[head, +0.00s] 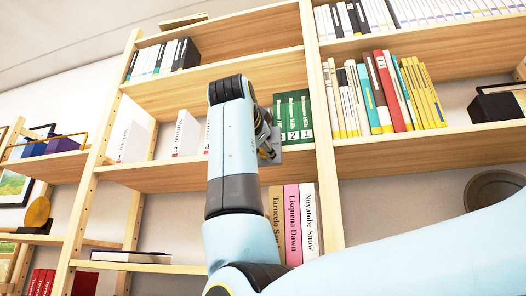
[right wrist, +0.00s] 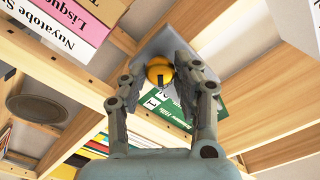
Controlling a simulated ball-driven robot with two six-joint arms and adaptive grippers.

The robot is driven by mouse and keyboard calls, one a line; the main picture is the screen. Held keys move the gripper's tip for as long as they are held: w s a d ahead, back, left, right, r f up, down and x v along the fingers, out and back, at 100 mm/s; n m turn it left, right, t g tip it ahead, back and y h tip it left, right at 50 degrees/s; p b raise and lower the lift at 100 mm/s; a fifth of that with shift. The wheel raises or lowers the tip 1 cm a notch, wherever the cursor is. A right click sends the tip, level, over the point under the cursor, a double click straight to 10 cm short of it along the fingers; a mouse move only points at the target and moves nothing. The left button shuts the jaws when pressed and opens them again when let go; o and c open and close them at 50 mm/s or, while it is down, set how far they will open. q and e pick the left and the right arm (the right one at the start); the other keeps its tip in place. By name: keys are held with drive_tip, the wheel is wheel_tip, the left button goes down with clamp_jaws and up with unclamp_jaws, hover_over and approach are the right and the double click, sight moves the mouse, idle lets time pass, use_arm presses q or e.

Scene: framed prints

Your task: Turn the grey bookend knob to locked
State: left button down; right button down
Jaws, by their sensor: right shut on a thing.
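The grey bookend (right wrist: 158,44) is a pale plate at the shelf, beside the green books. In the right wrist view its round yellow knob (right wrist: 159,69) with a dark middle lies between my fingers. My right gripper (right wrist: 160,72) is shut on the knob. In the head view my right gripper (head: 268,150) is at the middle shelf, partly behind my own arm, and the knob cannot be made out there. The lock marking and the knob's setting cannot be read. My left gripper is not in view.
Green volumes (head: 293,115) stand right beside the gripper. White books (head: 180,134) stand on the same shelf to the left. Tall books (head: 308,220) stand on the shelf below, close under the arm. A wooden upright (head: 322,130) borders this bay on the right.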

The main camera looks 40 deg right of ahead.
idle(0.6)
drive_tip(key=c, duration=1)
unclamp_jaws()
drive_tip(key=v, duration=0.7)
drive_tip(key=shift+s+a, duration=0.15)
drive_tip(key=shift+f, duration=0.1)
